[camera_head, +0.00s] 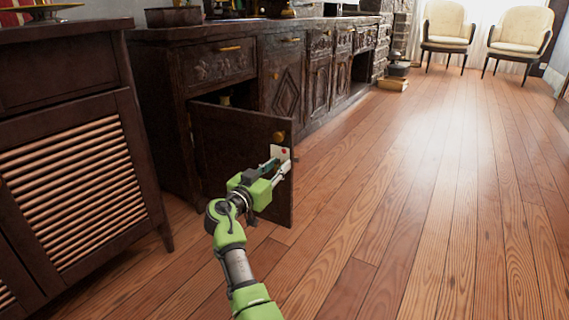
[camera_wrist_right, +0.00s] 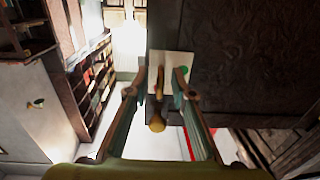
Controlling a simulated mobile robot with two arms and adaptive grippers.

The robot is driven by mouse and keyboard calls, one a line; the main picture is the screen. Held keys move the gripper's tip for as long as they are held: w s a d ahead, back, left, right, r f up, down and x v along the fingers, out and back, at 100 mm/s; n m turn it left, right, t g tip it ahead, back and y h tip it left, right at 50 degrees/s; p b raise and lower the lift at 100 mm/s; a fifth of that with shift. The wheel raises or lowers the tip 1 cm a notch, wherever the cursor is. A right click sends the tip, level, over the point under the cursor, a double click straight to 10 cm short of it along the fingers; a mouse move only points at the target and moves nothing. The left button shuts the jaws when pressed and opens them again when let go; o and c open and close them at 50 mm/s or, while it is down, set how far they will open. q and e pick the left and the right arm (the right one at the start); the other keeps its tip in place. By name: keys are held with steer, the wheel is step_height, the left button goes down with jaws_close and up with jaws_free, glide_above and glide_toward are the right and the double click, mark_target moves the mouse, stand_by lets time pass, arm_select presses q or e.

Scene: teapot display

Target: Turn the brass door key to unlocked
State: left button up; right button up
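The cabinet door (camera_head: 228,150) stands open, with a pale lock plate (camera_head: 284,153) near its free edge. A red dot shows on the plate in the head view. In the right wrist view the plate (camera_wrist_right: 157,59) bears a green dot (camera_wrist_right: 183,69), and the brass key (camera_wrist_right: 160,82) stands out from it. My right gripper (camera_head: 279,167) is at the plate. Its fingers (camera_wrist_right: 159,88) are open on either side of the key, with gaps visible; contact is not evident. The key is hidden in the head view. My left gripper is not in view.
A round brass knob (camera_head: 279,136) sits on the door by the plate; it also shows in the right wrist view (camera_wrist_right: 157,124). A slatted cabinet (camera_head: 75,185) stands at left. The wooden floor (camera_head: 420,200) to the right is clear. Two chairs (camera_head: 447,30) are far back.

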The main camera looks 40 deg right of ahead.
jaws_close()
